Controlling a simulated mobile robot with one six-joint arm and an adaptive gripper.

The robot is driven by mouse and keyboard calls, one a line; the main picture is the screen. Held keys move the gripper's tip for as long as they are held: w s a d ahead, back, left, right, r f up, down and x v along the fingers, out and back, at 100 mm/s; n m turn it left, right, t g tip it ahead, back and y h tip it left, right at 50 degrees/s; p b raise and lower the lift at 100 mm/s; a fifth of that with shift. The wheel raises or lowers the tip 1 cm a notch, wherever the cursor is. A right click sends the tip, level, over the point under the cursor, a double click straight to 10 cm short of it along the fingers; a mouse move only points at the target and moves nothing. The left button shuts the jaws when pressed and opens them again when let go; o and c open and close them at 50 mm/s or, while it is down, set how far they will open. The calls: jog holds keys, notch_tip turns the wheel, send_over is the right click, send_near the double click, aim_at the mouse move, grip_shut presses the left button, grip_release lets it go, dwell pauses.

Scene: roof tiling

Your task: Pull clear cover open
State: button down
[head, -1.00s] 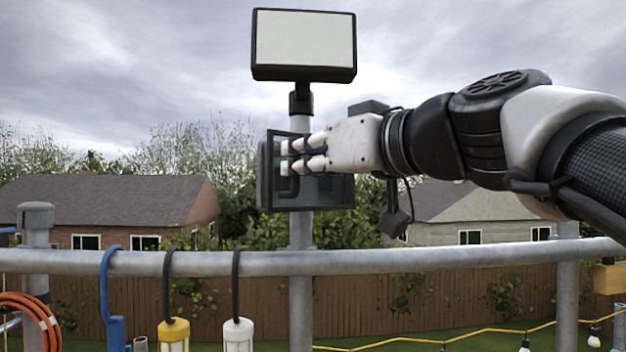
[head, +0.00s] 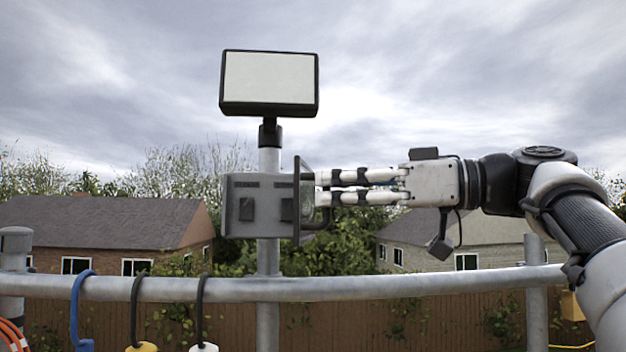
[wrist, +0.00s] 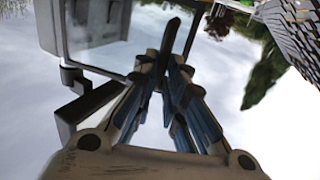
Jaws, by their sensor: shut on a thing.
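The clear cover (head: 297,208) has a dark frame and stands swung out from the front of a grey box (head: 265,208) on a pole. I see it almost edge-on at the box's right side. My gripper (head: 322,188) reaches in from the right, level, and is shut on the cover at its handle side. The exact grip is partly hidden by the fingers.
A flat lamp panel (head: 268,84) tops the pole above the box. A metal rail (head: 400,286) runs across below, with a blue hook (head: 80,300) and dark hooks hanging on it. Houses and a wooden fence stand behind.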

jog(key=shift+w+d+r, duration=0.1)
jog(key=shift+w+d, duration=0.05)
jog(key=shift+d, duration=0.35)
jog(key=shift+w+d+r, duration=0.1)
jog(key=shift+d, duration=0.35)
jog(key=c, duration=2)
grip_release()
jog(key=o, duration=0.3)
jog(key=shift+w+f, duration=0.2)
jog(key=shift+w, duration=0.15)
jog(key=shift+d, duration=0.1)
jog(key=v, duration=1.2)
jog(key=shift+s, duration=0.15)
